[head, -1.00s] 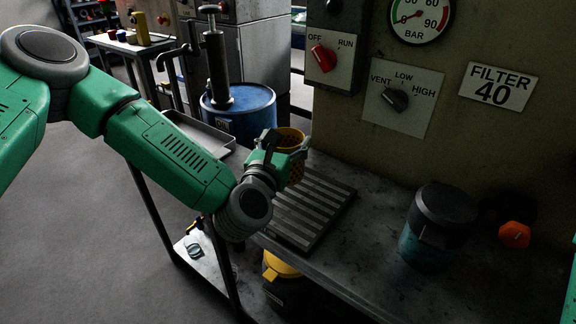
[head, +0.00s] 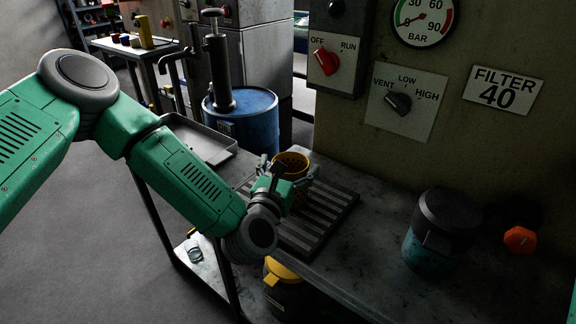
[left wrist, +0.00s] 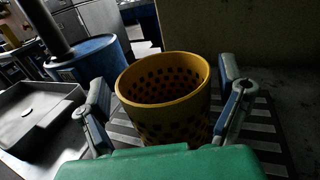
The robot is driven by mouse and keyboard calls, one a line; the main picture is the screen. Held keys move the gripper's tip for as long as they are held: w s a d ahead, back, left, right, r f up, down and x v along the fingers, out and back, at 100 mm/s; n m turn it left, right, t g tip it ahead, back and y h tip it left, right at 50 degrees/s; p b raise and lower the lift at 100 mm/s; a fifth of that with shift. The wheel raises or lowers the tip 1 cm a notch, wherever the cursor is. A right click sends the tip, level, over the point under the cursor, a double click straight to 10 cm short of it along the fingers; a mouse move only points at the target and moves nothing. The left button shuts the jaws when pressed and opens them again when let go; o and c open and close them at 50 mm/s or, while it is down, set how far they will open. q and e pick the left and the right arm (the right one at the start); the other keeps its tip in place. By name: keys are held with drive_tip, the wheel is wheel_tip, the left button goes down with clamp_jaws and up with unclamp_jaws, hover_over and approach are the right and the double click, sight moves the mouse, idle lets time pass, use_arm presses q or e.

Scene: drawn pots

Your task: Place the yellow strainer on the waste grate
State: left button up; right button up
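The yellow strainer (head: 292,160), a perforated cup, stands upright at the far part of the slatted waste grate (head: 325,215). Its base is partly hidden by my gripper in the head view. My left gripper (head: 287,172) is around it with fingers spread. In the left wrist view, the strainer (left wrist: 165,95) sits between the two fingers (left wrist: 166,105), with a gap on each side and grate slats (left wrist: 255,130) behind. My right gripper is out of view; only a bit of green shows at the right edge.
A grey tray (head: 215,150) lies left of the grate, with a blue drum (head: 250,120) behind. A dark-lidded teal container (head: 430,245) and an orange knob-like piece (head: 520,240) stand at right. The wall panel with switches (head: 400,105) rises behind. Bench between grate and container is clear.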

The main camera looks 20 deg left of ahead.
use_arm(q)
drive_tip(key=shift+s+d+r, duration=0.1)
drive_tip(key=shift+d+r, duration=0.05)
drive_tip(key=shift+d, duration=0.25)
drive_tip(key=s, duration=1)
drive_tip(key=shift+s+a, duration=0.35)
drive_tip(key=shift+a, duration=0.05)
drive_tip(key=shift+s+d, duration=0.35)
drive_tip(key=shift+s, duration=0.2)
drive_tip(key=shift+a, duration=0.15)
